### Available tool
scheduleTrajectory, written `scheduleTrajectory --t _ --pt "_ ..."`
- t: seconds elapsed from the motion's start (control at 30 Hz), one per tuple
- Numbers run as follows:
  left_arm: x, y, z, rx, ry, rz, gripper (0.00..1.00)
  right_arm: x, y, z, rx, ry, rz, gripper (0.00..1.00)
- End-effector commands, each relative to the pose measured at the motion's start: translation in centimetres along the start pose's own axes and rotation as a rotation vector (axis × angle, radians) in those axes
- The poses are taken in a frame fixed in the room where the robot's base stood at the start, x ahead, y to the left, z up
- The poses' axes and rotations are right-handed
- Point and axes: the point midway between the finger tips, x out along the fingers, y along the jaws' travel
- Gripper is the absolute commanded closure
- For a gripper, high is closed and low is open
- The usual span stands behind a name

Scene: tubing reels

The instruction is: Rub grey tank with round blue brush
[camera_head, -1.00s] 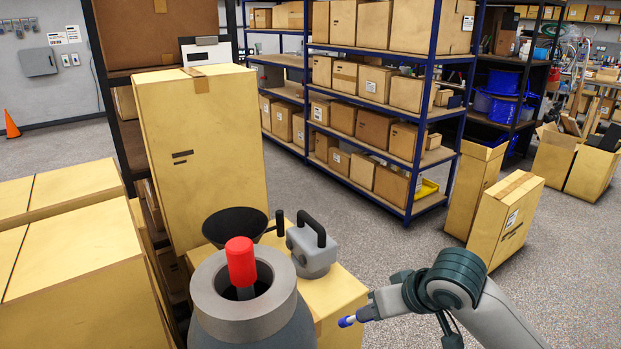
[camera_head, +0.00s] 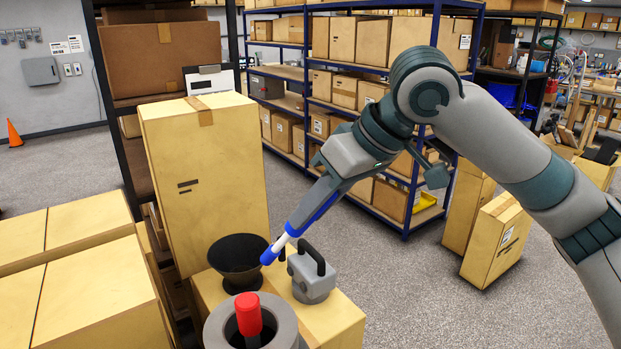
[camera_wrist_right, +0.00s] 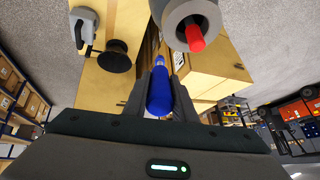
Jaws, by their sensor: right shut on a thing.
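My right gripper (camera_head: 312,207) is shut on a slim blue-and-white brush (camera_head: 281,242). The brush slants down to the left, and its blue tip appears in front of the black funnel's right edge. In the right wrist view my right gripper (camera_wrist_right: 160,82) holds the brush's blue end (camera_wrist_right: 159,92) between its fingers. A round grey tank (camera_head: 283,318) with a thick collar and open neck stands at the bottom; a red-topped object (camera_head: 248,312) stands in the neck. The tank (camera_wrist_right: 172,12) also shows in the wrist view. The brush appears apart from it. My left gripper is out of view.
A black funnel (camera_head: 238,256) and a grey canister (camera_head: 311,283) with a black handle stand on a low carton (camera_head: 338,318) behind the tank. A tall carton (camera_head: 205,160) rises behind them. Cartons crowd the left; shelves stand behind.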

Motion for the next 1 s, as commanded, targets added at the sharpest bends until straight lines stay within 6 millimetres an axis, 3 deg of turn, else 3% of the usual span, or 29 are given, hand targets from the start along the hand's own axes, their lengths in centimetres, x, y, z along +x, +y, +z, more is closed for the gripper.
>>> scheduleTrajectory --t 0.13,0.5,0.97,1.0 --pt "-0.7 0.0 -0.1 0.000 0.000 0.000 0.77 -1.8 -1.1 -1.0 -0.016 -0.002 -0.011 0.98" --pt "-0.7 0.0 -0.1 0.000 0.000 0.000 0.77 -2.0 -1.3 -1.1 -0.019 -0.003 -0.014 0.98" --pt "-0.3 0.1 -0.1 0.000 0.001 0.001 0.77 0.0 -1.4 1.0 -0.021 -0.005 -0.015 0.98" --pt "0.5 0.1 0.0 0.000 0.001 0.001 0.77 0.5 -1.4 1.5 -0.021 -0.003 -0.014 0.98"
